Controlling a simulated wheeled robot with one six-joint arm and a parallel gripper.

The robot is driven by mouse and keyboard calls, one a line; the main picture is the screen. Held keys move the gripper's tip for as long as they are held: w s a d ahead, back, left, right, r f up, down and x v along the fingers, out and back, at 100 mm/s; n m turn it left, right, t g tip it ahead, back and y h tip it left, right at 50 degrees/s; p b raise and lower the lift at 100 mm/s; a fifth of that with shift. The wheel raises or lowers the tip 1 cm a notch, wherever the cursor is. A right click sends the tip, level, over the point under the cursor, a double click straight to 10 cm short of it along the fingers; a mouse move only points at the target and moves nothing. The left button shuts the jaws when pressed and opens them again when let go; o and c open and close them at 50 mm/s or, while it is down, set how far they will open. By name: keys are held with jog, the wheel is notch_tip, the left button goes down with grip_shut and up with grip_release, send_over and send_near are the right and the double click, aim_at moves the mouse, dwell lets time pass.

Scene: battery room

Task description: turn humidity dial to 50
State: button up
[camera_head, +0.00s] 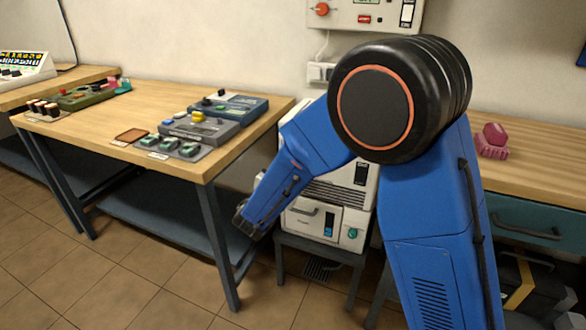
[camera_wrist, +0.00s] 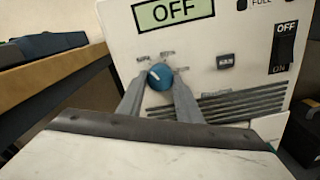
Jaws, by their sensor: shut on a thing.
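In the wrist view, the blue round dial (camera_wrist: 160,76) sits on the white front panel of an appliance (camera_wrist: 115,35). My gripper (camera_wrist: 158,88) is shut on the dial, one finger on each side. A pale mark on the dial's face lies toward its upper left. Small labels around the dial are too blurred to read. A green display (camera_wrist: 173,11) above reads OFF. In the head view, the white appliance (camera_head: 353,222) stands on a low grey stand, partly hidden by my blue arm. The dial and my fingertips cannot be made out there.
A power switch (camera_wrist: 284,47) marked OFF and ON and a dark vent grille (camera_wrist: 225,103) are beside the dial. A wooden table (camera_head: 85,112) with several control boxes stands left of the appliance. A wooden bench (camera_head: 545,165) stands right. Tiled floor in front left is clear.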

jog(key=shift+f, duration=0.1)
jog(key=o, duration=1)
jog(key=shift+o, duration=0.2)
jog(key=v, duration=1.7)
jog(key=shift+s, duration=0.2)
jog(key=shift+a, duration=0.1)
